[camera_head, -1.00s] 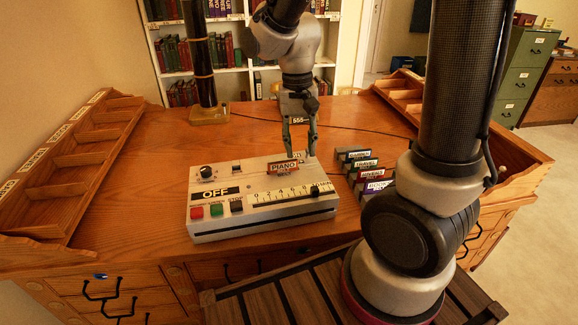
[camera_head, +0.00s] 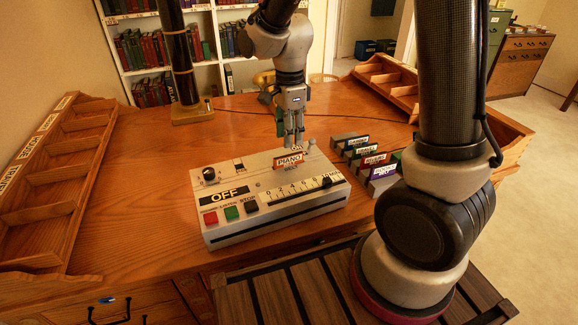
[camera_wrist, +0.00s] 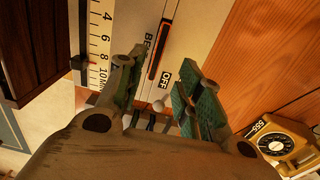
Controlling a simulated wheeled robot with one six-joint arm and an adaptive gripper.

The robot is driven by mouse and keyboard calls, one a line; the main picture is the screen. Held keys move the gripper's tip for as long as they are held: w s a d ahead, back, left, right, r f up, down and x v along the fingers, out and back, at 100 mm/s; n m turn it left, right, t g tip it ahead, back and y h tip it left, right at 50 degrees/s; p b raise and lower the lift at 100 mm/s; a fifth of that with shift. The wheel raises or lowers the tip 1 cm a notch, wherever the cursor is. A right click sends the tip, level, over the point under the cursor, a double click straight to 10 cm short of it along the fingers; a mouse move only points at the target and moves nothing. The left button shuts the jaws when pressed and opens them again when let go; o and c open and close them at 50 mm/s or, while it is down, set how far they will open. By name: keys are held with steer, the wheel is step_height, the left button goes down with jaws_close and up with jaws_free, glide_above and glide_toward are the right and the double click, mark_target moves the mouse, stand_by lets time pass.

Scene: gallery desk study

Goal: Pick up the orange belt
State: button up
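In the head view a card lettered PIANO BELT with an orange-red label (camera_head: 288,161) stands upright on top of the grey machine (camera_head: 225,230). In the wrist view a dark strip with an orange-red edge (camera_wrist: 160,48) shows beside the letters BEL on the machine; it seems to be this card seen from above. No other orange belt is clear. My gripper (camera_head: 293,142) is just behind the card, pointing down over the machine's rear edge. In the wrist view its fingers (camera_wrist: 163,80) stand apart, with a small round-topped lever (camera_wrist: 158,105) between them. It holds nothing visible.
Several labelled cards stand in a rack (camera_head: 340,140) right of the machine. Sorting trays line the desk's left (camera_head: 70,190) and right edges. A black column (camera_head: 180,60) stands behind. A telephone (camera_wrist: 285,143) shows in the wrist view. The desk left of the machine is clear.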

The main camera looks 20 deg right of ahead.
mark_target(289, 155)
steer(key=f, duration=0.7)
steer(key=shift+s+a+f, duration=0.2)
steer(key=shift+f, duration=0.05)
jaws_close()
